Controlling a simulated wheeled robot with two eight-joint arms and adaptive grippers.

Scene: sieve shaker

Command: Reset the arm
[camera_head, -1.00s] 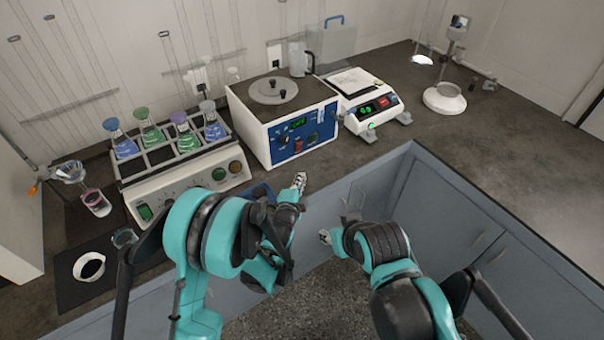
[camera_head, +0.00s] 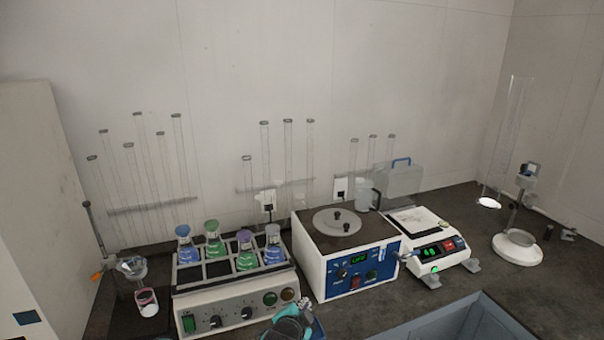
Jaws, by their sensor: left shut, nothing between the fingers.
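My left gripper (camera_head: 305,304) shows at the bottom edge, in front of the gap between the flask shaker (camera_head: 240,309) and the white box-shaped device (camera_head: 313,262). Its fingers are shut and nothing shows between them. Only its end and a little of my teal arm are in the picture. My right gripper is out of view.
Several colored-liquid flasks stand in the shaker's rack. A small balance-like device (camera_head: 452,257) stands right of the box. A stand with a white base (camera_head: 517,249) is farther right. A glass funnel (camera_head: 133,268) is at left. Dark counter (camera_head: 560,290) is bare at right.

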